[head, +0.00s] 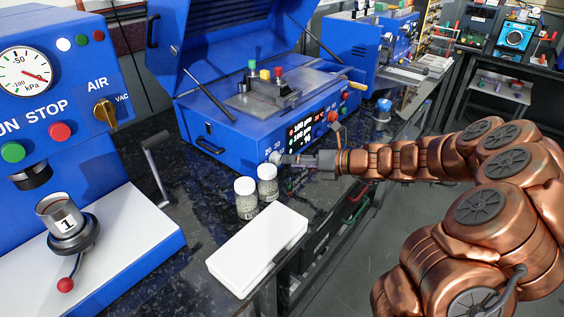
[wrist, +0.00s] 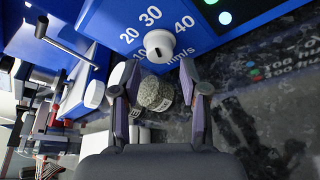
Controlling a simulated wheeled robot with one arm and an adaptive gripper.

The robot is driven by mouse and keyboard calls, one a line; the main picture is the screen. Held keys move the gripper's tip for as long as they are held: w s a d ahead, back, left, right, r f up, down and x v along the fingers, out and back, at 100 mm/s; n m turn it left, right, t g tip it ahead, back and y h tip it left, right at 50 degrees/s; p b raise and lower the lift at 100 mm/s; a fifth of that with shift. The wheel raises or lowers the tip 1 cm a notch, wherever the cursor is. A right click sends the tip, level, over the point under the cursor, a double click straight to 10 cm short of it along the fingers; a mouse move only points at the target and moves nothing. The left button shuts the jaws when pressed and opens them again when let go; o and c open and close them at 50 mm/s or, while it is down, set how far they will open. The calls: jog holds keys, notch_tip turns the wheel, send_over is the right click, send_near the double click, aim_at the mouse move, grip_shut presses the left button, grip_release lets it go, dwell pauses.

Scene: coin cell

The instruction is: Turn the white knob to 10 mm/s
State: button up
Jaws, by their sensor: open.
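The white knob (wrist: 160,45) sits on the blue front panel of the coater machine, with a dial marked 10, 20, 30, 40 and mm/s around it. A dark slot shows on the knob's face, toward the lower left of the wrist view. In the wrist view my gripper (wrist: 160,78) is open, with its two fingers apart and the knob just beyond and between their tips. In the head view my gripper (head: 285,159) reaches from the right to the machine's lower front corner. There its fingertips are close to the knob, and contact cannot be told.
Two white-capped jars (head: 246,198) stand on the dark bench just below my gripper. A white box (head: 258,250) lies at the bench's front edge. The blue machine (head: 225,125) has its lid raised. A blue press (head: 60,150) stands at left.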

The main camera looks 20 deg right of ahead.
aim_at(280, 161)
jog(key=shift+x, duration=2.2)
jog(key=shift+c, duration=0.3)
grip_shut()
